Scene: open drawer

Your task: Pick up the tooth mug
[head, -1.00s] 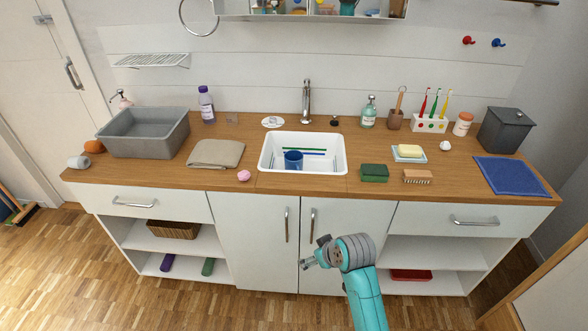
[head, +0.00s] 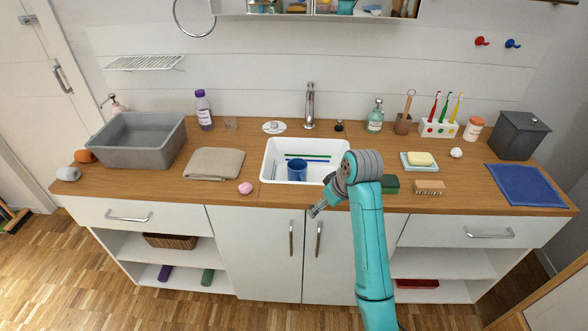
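The tooth mug looks to be the blue cup (head: 297,169) standing in the white sink basin (head: 268,160), near its front left part. My gripper (head: 314,212) is in front of the counter's front edge, below and slightly right of the blue cup, and apart from it. The gripper is small and seen from the side, so whether its fingers are open or shut cannot be told. My arm covers the right front corner of the basin.
A tap (head: 310,106) stands behind the basin. A pink ball-like item (head: 245,188) and a folded cloth (head: 214,163) lie to the left. A green sponge (head: 390,184), brush (head: 429,187) and soap dish (head: 419,168) lie to the right. Green and blue strips lie in the basin.

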